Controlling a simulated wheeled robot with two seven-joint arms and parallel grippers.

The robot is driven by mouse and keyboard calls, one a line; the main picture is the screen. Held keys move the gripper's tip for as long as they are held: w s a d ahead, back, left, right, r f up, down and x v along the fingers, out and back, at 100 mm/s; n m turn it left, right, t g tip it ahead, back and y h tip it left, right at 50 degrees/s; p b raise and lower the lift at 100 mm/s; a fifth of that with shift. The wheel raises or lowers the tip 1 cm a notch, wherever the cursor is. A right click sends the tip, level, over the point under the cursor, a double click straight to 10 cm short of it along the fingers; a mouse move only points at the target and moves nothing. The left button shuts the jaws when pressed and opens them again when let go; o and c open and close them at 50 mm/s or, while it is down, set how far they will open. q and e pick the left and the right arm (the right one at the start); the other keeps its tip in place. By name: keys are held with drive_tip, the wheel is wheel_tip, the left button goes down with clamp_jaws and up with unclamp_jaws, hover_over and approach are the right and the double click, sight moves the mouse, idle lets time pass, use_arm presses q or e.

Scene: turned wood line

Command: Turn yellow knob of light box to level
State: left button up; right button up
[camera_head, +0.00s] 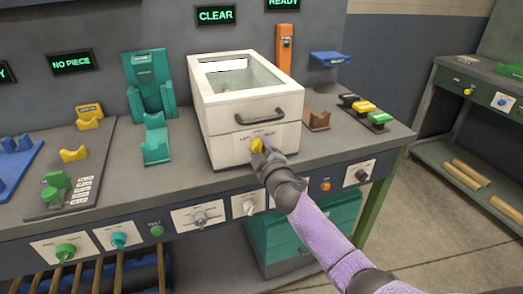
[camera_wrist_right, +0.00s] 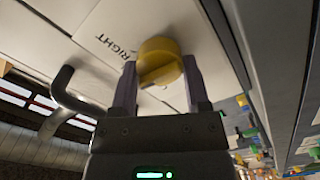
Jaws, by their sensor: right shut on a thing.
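The light box (camera_head: 222,110) is a white box with a glass top and a dark handle, standing on the grey workbench. Its yellow knob (camera_head: 257,145) sits low on the front face, under the handle. My right gripper (camera_head: 262,152) reaches it from the front right and is shut on it. In the right wrist view the yellow knob (camera_wrist_right: 159,62) lies between the two fingers of the gripper (camera_wrist_right: 158,80). The word RIGHT shows on the panel beside it; the other labels are partly hidden or too small to read. My left gripper is not in view.
A teal stand (camera_head: 150,85) and teal cradle (camera_head: 156,145) are left of the box. A brown holder (camera_head: 316,120) and coloured buttons (camera_head: 365,107) are to its right. More knobs line the bench front below, including a white one (camera_head: 249,206).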

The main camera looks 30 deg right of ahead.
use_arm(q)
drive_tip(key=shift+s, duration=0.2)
use_arm(e)
drive_tip(key=shift+f+n, duration=0.1)
drive_tip(key=shift+n, duration=0.5)
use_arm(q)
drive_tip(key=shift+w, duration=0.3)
use_arm(e)
drive_tip(key=o, duration=1.3)
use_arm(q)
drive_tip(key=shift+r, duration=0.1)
use_arm(e)
drive_tip(key=shift+s, duration=0.1)
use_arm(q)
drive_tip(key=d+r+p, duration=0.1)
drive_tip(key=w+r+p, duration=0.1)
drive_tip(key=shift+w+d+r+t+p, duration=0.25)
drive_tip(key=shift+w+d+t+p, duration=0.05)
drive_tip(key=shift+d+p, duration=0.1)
use_arm(e)
drive_tip(key=v, duration=0.9)
drive_tip(key=shift+s+a, duration=0.15)
drive_tip(key=shift+s, duration=0.2)
